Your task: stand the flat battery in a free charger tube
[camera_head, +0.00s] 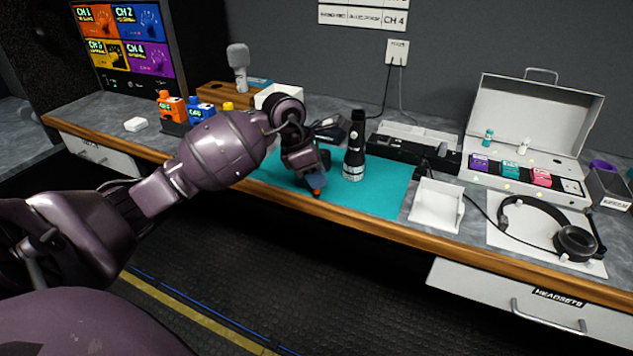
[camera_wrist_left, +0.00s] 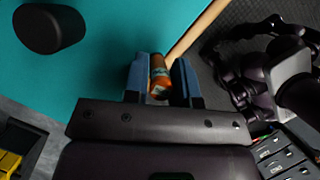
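An orange battery (camera_wrist_left: 158,78) with a pale label is between the blue fingers of my left gripper (camera_wrist_left: 160,82) in the left wrist view. The fingers are close against both its sides. I cannot tell whether that end touches the mat. A long black unit (camera_head: 412,147) with a pale top stands behind the mat; I cannot make out charger tubes in it. My right gripper is not in view.
A black upright handheld device (camera_head: 354,150) with a silver band stands close right of my gripper on the teal mat (camera_head: 385,188). A white tray (camera_head: 436,205), headphones (camera_head: 575,241) and an open white case (camera_head: 530,120) are farther right. The wooden desk edge (camera_head: 365,228) runs in front.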

